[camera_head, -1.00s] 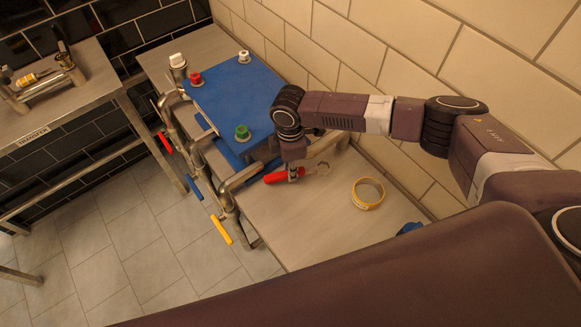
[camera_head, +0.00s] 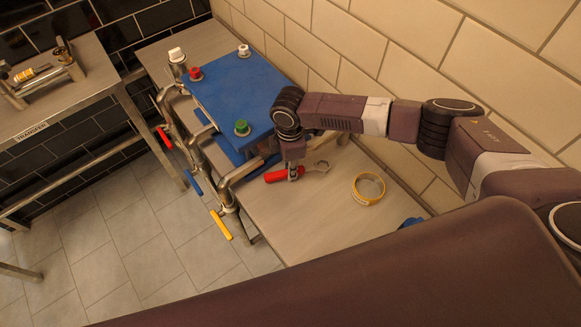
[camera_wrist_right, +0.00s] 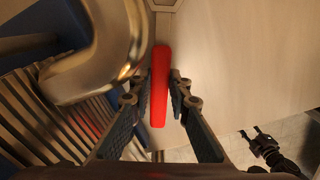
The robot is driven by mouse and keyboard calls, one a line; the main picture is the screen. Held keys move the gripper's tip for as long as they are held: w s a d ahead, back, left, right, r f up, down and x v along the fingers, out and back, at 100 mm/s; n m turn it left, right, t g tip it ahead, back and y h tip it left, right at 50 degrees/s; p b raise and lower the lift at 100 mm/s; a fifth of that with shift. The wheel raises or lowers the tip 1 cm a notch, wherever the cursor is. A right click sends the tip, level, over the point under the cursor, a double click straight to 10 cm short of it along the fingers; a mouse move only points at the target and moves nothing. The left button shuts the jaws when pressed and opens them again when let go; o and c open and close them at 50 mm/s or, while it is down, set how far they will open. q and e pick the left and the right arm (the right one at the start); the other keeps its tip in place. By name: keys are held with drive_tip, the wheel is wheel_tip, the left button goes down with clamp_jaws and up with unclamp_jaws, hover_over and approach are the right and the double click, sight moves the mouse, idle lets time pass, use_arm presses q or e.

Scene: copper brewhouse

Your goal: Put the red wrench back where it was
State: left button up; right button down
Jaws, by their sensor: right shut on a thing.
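The red wrench (camera_head: 276,176) is held in my right gripper (camera_head: 294,176), its metal ring end (camera_head: 321,166) pointing right, over or on the bench top just in front of the blue-topped unit. I cannot tell whether it touches the bench. In the right wrist view the red handle (camera_wrist_right: 160,95) lies between the two fingers of my right gripper (camera_wrist_right: 160,102), a curved metal pipe close on its left. My left gripper does not show in the head view. A small dark two-pronged thing (camera_wrist_right: 262,146) at the lower right of the wrist view may be it.
The blue-topped unit (camera_head: 228,98) carries red, green and white knobs. Pipes with red, blue and yellow handles (camera_head: 222,225) run along its left. A yellow ring (camera_head: 369,188) and a blue object (camera_head: 411,222) lie on the bench (camera_head: 300,225), with clear room between. A transfer table (camera_head: 60,95) stands left.

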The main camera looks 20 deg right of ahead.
drive_tip(key=shift+f+b, duration=0.3)
drive_tip(key=shift+f, duration=0.25)
drive_tip(key=c, duration=2.2)
unclamp_jaws()
drive_tip(key=shift+o, duration=0.8)
drive_tip(key=o, duration=0.4)
drive_tip(key=shift+o, duration=0.2)
drive_tip(key=shift+r, duration=0.1)
drive_tip(key=shift+r, duration=3.65)
